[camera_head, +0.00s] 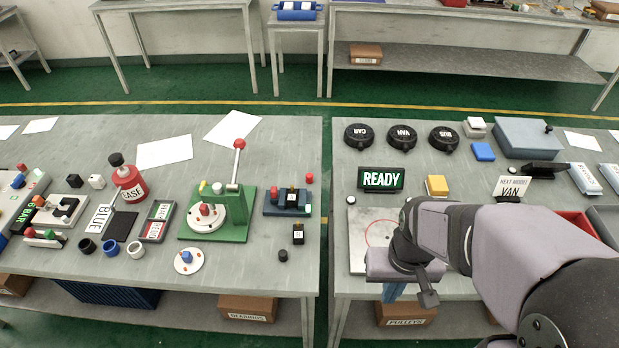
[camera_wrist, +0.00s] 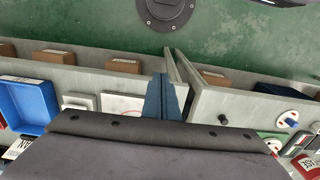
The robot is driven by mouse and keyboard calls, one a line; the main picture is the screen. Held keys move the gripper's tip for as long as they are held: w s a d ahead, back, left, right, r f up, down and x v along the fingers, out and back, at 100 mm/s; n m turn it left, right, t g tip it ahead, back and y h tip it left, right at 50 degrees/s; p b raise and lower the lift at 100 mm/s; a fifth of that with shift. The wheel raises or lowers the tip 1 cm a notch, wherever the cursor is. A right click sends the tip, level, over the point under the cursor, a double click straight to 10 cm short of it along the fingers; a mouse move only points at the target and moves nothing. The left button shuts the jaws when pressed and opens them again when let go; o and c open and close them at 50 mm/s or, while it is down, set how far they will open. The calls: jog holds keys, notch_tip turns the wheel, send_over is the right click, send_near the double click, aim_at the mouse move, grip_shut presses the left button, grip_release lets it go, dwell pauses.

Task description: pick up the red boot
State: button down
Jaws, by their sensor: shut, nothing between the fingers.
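A small red cap-like piece (camera_head: 309,178) stands at the right edge of the left table, beside a dark blue block; it may be the red boot, but it is too small to be sure. Another small red piece (camera_head: 204,209) sits on the white disc of the green press. My gripper (camera_head: 394,292) is shut and empty at the front edge of the right table, far right of and nearer than the red cap. Its blue fingers (camera_wrist: 163,98) also show in the wrist view, near the gap between the tables. I cannot make out the red cap in the wrist view.
The green press (camera_head: 240,215) with its upright red-knobbed lever stands left of the red cap. A dark blue block fixture (camera_head: 287,202) is close beside it. A narrow gap separates the two tables.

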jog(key=c, duration=1.8)
grip_release()
